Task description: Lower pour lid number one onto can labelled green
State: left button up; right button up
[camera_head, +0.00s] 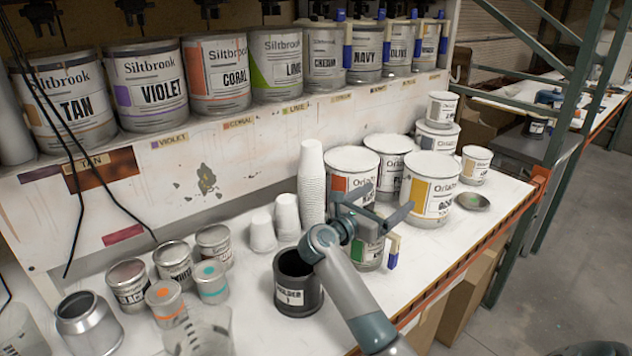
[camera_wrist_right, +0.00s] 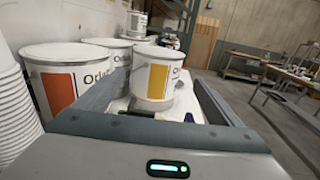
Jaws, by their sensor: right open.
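The can with the green label (camera_head: 368,252) stands on the bench in the head view. My right gripper (camera_head: 385,206) is open above it and hides most of its rim. A part with a wooden and blue handle (camera_head: 393,252), like those on the rack cans, hangs at the can's right side. It looks like a pour lid on the can, but its seating is hidden. In the right wrist view, my open fingers (camera_wrist_right: 150,100) have a dark piece and a blue tip (camera_wrist_right: 189,117) between them, low down; I cannot tell contact. My left gripper is out of view.
A black holder marked 1 (camera_head: 298,283) stands left of the green can. White cup stacks (camera_head: 312,180) stand behind it. Large Orla cans (camera_head: 430,190) crowd behind the gripper. A round grey lid (camera_head: 472,201) lies at right. Small tins (camera_head: 175,262) stand left.

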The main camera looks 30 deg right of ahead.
pick_arm(q)
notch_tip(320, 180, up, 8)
jog(key=p, duration=0.7)
pick_arm(e)
notch_tip(320, 180, up, 14)
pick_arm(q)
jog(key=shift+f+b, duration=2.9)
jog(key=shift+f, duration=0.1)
pick_arm(e)
jog(key=a+f+n+t+y, duration=0.1)
jog(key=a+n+t, duration=0.1)
jog(key=a, duration=0.8)
jog(key=a+f+n+t+y, duration=0.2)
jog(key=a+t, duration=0.3)
jog(key=a, duration=0.6)
jog(key=shift+w+a+f+n+t, duration=0.15)
jog(key=shift+w+f+n+t, duration=0.15)
jog(key=shift+n, duration=0.4)
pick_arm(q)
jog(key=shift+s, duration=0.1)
pick_arm(e)
jog(key=shift+s+f, duration=0.1)
jog(key=shift+s, duration=0.05)
